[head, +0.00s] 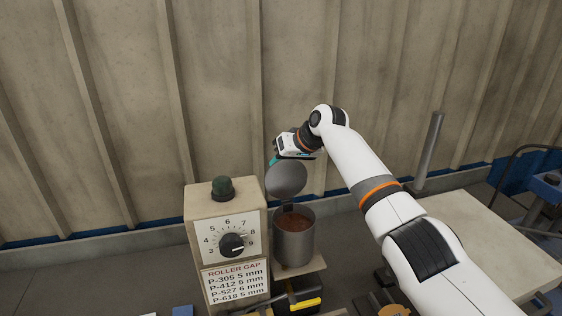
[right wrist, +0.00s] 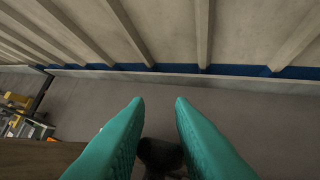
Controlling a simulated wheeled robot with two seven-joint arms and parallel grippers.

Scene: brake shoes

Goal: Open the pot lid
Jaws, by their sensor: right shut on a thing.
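The pot (head: 294,246) is a grey metal cylinder standing on a small ledge, with reddish-brown contents visible inside. Its round grey lid (head: 286,181) is up and steeply tilted above the back of the pot's rim, so the mouth is uncovered. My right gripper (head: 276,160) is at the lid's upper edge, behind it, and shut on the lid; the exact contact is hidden. In the right wrist view its teal fingers (right wrist: 160,105) stand a gap apart, with a dark part low between them. My left gripper is not in view.
A beige box with a dial (head: 232,244), a green knob on top and a "ROLLER GAP" label stands just left of the pot. A pale tabletop (head: 470,240) is at the right. A corrugated wall (head: 200,90) rises behind. Yellow and black parts lie below the pot.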

